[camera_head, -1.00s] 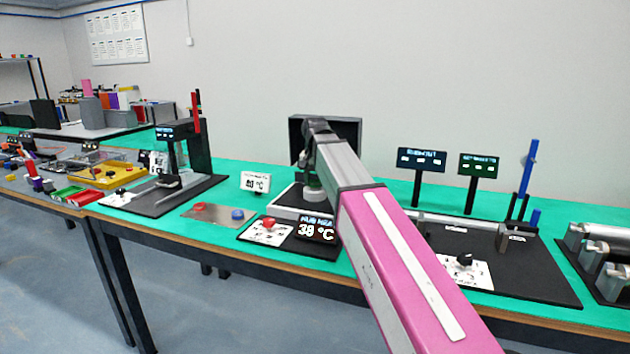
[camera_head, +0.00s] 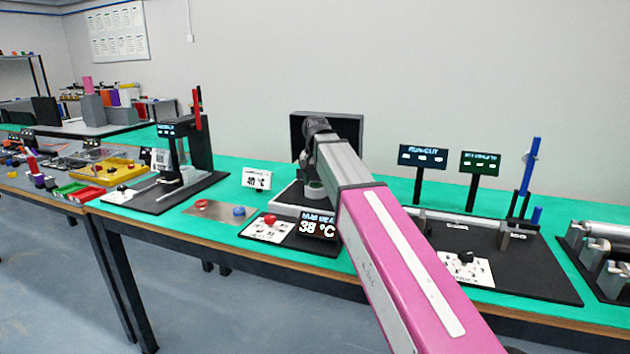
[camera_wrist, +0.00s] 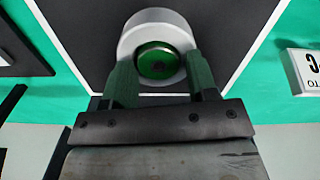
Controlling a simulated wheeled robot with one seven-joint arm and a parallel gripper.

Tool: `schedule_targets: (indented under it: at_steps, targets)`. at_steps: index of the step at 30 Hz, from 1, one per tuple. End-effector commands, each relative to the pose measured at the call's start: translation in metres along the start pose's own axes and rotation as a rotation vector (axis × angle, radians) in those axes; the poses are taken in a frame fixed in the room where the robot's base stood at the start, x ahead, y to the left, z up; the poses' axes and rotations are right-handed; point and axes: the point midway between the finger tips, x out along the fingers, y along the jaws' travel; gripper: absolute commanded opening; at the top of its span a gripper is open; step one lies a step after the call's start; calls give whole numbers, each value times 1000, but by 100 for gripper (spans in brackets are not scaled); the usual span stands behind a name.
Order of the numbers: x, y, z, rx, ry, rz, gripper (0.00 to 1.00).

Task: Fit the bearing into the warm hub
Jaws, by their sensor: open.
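The hub is a pale grey round ring (camera_wrist: 130,38) on a dark plate, at the top middle of the wrist view. Inside it sits a dark-rimmed disc with a shiny green face (camera_wrist: 156,63); I cannot tell whether this is the bearing or the hub's bore. My gripper (camera_wrist: 157,74) is open, its two fingers apart on either side of the disc's near edge, close to the hub. In the head view a pale round piece (camera_head: 315,188) shows below the arm's end, and my arm hides much of that station. The heater display (camera_head: 318,226) reads 38 °C.
A black upright panel (camera_head: 351,131) stands behind the hub station. A white 40 °C sign (camera_head: 257,179) is to its left. A metal plate (camera_head: 213,212) carries a red and a blue round piece. A black press-like station (camera_head: 185,155) stands further left, a measuring station (camera_head: 530,265) right.

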Motion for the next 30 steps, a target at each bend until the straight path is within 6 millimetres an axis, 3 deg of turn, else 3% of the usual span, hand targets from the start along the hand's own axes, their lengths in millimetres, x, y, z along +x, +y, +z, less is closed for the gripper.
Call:
schedule_targets:
  at_steps: [5, 21, 30]
  targets:
    - [-6, 4, 1, 4, -1, 9, 68]
    - [-100, 1, -1, 2, 1, 4, 68]
    - [-129, 1, 0, 2, -1, 4, 68]
